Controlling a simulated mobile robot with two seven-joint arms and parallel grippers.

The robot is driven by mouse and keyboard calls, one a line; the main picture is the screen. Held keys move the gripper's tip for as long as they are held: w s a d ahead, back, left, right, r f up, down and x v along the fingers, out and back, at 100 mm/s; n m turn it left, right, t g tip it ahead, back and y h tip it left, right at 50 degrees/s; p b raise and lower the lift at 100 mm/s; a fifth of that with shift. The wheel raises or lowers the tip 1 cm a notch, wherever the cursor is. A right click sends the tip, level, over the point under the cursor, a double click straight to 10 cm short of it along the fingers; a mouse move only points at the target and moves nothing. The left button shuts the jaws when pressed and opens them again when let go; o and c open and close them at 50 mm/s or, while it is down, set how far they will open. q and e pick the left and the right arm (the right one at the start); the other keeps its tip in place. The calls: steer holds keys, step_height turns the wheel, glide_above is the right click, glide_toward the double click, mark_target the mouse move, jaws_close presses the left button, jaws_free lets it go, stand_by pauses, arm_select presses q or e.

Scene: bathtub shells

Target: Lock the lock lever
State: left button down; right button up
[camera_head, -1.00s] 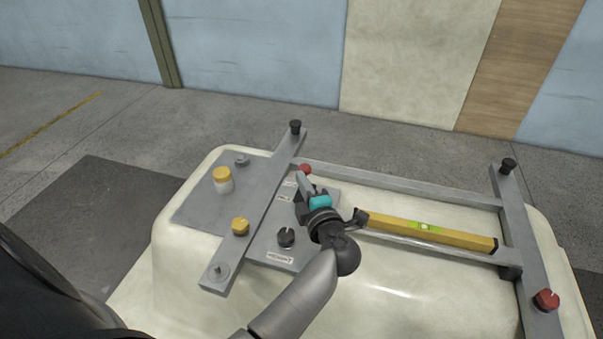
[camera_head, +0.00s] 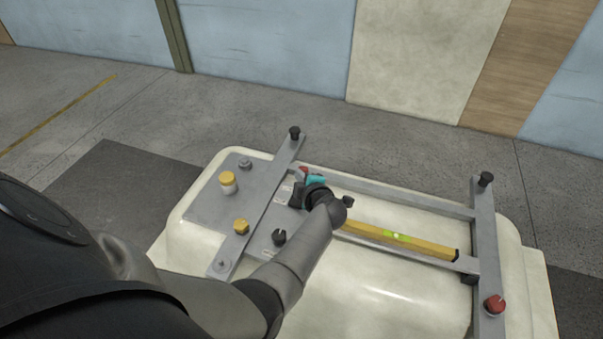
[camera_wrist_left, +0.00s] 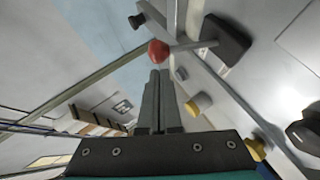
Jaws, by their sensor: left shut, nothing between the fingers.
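The lock lever shows in the left wrist view as a grey rod with a red ball knob (camera_wrist_left: 158,52), running from a dark block (camera_wrist_left: 226,40). In the head view its red knob (camera_head: 303,169) is at the far end of the panel, partly hidden by my gripper. My left gripper (camera_head: 304,179) is over that far end. In the left wrist view its fingers (camera_wrist_left: 158,76) are shut and empty, with the tips just short of the red knob. I cannot tell whether they touch it. My right gripper is not in view.
The fixture lies on a cream tub shell (camera_head: 350,290). A yellow level (camera_head: 400,239) lies to the right, and a second red knob (camera_head: 494,304) is on the right bar. Yellow knobs (camera_head: 228,178) and a black dial (camera_head: 279,237) stand on the panel. A black post (camera_head: 294,131) rises behind.

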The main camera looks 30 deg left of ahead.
arm_select(q)
steer(key=shift+w, duration=0.3)
steer(key=shift+w+a, duration=0.1)
steer(key=shift+w, duration=0.1)
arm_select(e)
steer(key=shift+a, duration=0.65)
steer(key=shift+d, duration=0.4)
arm_select(q)
steer(key=shift+w+r, duration=0.1)
